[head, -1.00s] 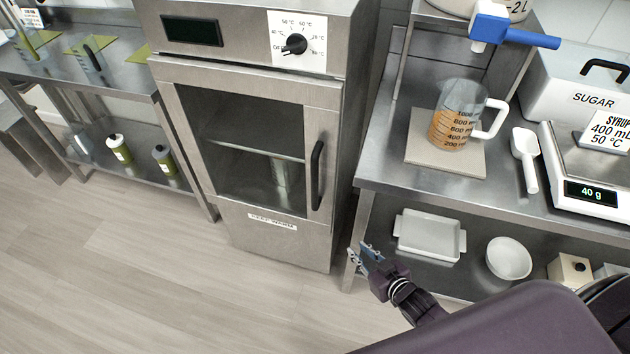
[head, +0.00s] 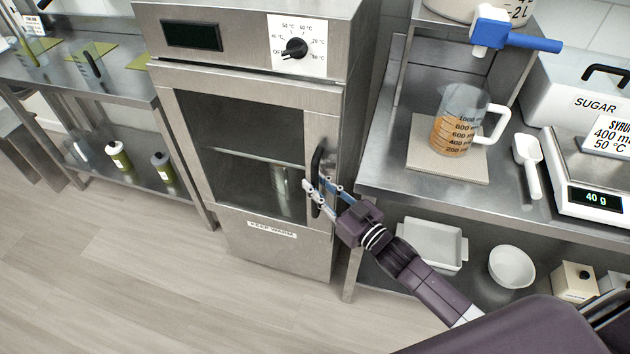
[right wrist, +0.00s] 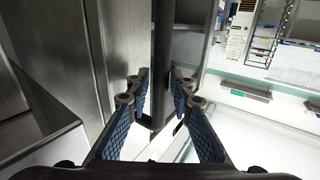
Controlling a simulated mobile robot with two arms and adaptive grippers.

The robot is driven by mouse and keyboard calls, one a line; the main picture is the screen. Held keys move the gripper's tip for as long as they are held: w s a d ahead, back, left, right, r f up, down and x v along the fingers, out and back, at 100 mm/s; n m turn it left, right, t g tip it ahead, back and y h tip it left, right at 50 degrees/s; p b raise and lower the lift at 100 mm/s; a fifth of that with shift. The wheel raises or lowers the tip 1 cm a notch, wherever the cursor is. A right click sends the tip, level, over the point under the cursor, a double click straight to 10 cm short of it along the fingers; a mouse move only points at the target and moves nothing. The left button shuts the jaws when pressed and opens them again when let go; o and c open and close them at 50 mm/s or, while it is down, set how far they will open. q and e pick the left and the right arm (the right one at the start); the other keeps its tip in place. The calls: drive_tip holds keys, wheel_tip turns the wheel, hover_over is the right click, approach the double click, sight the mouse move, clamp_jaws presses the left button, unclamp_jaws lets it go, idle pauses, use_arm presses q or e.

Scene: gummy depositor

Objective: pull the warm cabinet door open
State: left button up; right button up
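The warm cabinet (head: 285,255) is a steel unit with a dial on top and a "KEEP WARM" label. Its glass-windowed door (head: 190,150) looks closed. The black vertical handle (head: 316,165) is on the door's right side. My right gripper (head: 322,189) is at the handle's lower part, with fingers on either side of it. In the right wrist view the handle bar (right wrist: 163,65) runs between the fingertips (right wrist: 160,88) of the open gripper, with small gaps visible beside it. My left gripper is not in view.
A steel table (head: 385,175) stands close on the right, with a measuring jug (head: 460,125) of orange liquid and a scale (head: 590,195). White dishes (head: 430,240) sit on its lower shelf. Another steel table (head: 120,90) is at left. The floor (head: 160,270) before the cabinet is clear.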

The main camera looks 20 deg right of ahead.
drive_tip(key=shift+w+a, duration=0.2)
drive_tip(key=shift+w, duration=0.2)
drive_tip(key=shift+c, duration=0.3)
clamp_jaws()
